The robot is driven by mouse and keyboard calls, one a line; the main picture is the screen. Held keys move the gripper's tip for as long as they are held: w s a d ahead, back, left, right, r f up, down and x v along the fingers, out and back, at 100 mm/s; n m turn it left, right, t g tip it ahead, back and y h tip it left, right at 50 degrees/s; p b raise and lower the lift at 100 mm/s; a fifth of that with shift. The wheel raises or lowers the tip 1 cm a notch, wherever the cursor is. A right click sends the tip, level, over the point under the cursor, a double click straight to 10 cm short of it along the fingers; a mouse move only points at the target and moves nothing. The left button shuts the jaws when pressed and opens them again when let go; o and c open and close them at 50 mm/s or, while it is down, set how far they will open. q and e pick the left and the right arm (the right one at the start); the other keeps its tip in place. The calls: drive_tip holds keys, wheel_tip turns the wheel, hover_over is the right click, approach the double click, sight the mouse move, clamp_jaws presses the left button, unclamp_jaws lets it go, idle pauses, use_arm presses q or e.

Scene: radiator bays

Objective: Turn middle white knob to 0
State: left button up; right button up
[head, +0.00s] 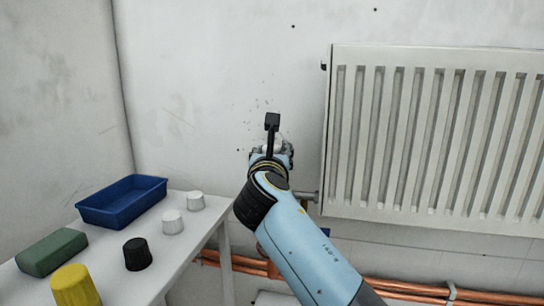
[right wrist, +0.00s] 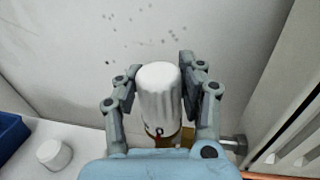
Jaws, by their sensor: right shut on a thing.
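A ribbed white knob (right wrist: 160,95) stands upright between the two fingers of my right gripper (right wrist: 157,78) in the right wrist view. The gripper is shut on its sides. A small dark mark like a 0 and a bit of red show near the knob's lower edge, with brass-coloured metal below. In the head view my right gripper (head: 270,150) is left of the radiator (head: 430,135), and it hides most of the knob. My left gripper is in neither view.
A white table (head: 190,250) at the left bears a blue tray (head: 105,218), a green block (head: 52,252), a yellow knob (head: 75,287), a black knob (head: 137,254) and two loose white knobs (head: 172,222). Copper pipes (head: 400,288) run low along the wall.

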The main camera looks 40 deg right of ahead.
drive_tip(key=shift+f+m+g+h, duration=0.1)
drive_tip(key=shift+m+g+h, duration=0.2)
drive_tip(key=shift+m+h, duration=0.1)
drive_tip(key=o, duration=1.2)
drive_tip(key=shift+o, duration=0.2)
wheel_tip(320, 180, up, 10)
drive_tip(key=shift+r, duration=0.1)
